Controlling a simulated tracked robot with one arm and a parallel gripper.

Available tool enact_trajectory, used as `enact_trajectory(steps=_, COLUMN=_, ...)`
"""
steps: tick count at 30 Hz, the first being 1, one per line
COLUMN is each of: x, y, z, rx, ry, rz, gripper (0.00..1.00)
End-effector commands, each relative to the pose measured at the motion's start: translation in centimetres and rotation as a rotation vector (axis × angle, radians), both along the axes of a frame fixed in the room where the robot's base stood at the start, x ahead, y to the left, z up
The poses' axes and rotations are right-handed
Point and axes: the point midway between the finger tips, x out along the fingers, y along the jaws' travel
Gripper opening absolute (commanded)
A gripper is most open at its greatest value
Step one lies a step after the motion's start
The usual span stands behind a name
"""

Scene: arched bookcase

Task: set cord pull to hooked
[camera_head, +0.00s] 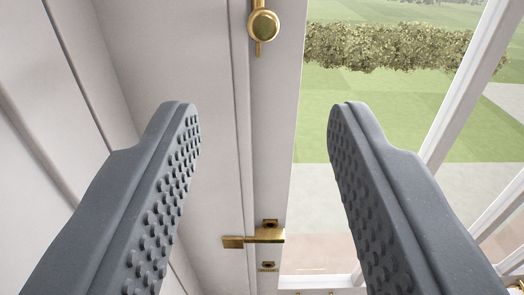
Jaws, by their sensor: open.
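My gripper (263,112) is open and empty. Its two grey studded fingers reach in from the lower left and lower right, in front of a white window frame (274,130). Between and beyond the fingertips, near the top edge, is a round brass fitting (263,25) with a short thin stem hanging below it. Lower down, a brass latch-like piece (262,237) sticks out sideways from the frame. Neither brass piece touches the fingers. I cannot make out a cord, and cannot tell whether either fitting belongs to the cord pull.
White panelling (110,60) stands close on the left. A window pane on the right looks out on lawn and a hedge (385,45). A small brass plate (268,266) sits on the frame below the latch-like piece. White glazing bars (470,85) cross the right side.

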Motion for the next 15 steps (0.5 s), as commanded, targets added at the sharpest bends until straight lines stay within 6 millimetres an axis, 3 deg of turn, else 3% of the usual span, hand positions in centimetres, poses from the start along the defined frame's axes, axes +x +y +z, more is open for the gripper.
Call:
enact_trajectory(steps=6, x=-2.1, y=0.1, z=-0.2, rx=0.001, ry=0.001, rz=0.001, gripper=0.40)
enact_trajectory(steps=15, x=-2.3, y=0.1, z=-0.1, rx=0.000, ry=0.002, rz=0.000, gripper=0.40)
